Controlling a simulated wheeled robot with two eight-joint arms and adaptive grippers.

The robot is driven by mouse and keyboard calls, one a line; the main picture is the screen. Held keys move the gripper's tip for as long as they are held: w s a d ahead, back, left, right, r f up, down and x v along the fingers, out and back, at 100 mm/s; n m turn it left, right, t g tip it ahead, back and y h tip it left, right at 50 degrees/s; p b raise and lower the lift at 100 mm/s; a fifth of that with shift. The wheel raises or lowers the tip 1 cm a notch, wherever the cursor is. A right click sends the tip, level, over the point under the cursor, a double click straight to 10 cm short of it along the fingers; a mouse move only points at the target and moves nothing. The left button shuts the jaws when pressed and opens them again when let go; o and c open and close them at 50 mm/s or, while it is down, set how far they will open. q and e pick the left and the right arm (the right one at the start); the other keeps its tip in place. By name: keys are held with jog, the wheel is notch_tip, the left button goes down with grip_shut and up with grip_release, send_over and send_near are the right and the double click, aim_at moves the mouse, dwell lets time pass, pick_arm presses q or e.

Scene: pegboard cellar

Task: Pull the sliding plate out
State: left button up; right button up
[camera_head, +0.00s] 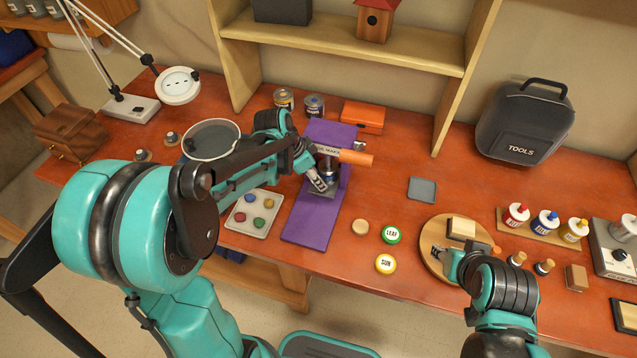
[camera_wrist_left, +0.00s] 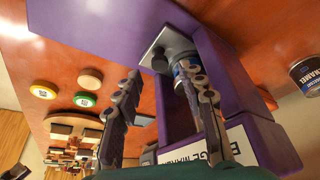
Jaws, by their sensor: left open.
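The purple badge maker (camera_head: 313,219) stands on the workbench, with an orange handle (camera_head: 357,158) at its top. Its sliding plate (camera_head: 325,191) is grey metal and sits low in the press. In the left wrist view the sliding plate (camera_wrist_left: 150,46) carries a small dark knob (camera_wrist_left: 160,62) at its edge. My left gripper (camera_head: 318,181) is over the front of the press. The left wrist view shows its two fingers (camera_wrist_left: 158,72) apart, with the knob between and beyond the tips; contact cannot be told. My right gripper (camera_head: 439,252) is low over the round wooden board; its finger gap is unclear.
A tray of coloured pieces (camera_head: 237,223) lies left of the press. The LEAF badge (camera_head: 391,234), SUN badge (camera_head: 385,264) and round wooden board (camera_head: 429,234) are to its right. Cans (camera_head: 314,105) and an orange box (camera_head: 362,117) stand behind it.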

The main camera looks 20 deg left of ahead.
pick_arm(q)
jog(key=shift+b+x, duration=0.35)
jog(key=shift+x, duration=1.35)
jog(key=shift+r, duration=0.1)
grip_shut()
jog(key=s, duration=0.4)
jog(key=s+p, duration=0.1)
jog(key=s, duration=0.8)
jog(key=shift+s+a+p, duration=0.1)
jog(key=shift+a+p, duration=0.15)
jog(key=shift+p, duration=0.15)
jog(key=shift+s, duration=0.3)
grip_release()
jog(key=shift+s, duration=0.1)
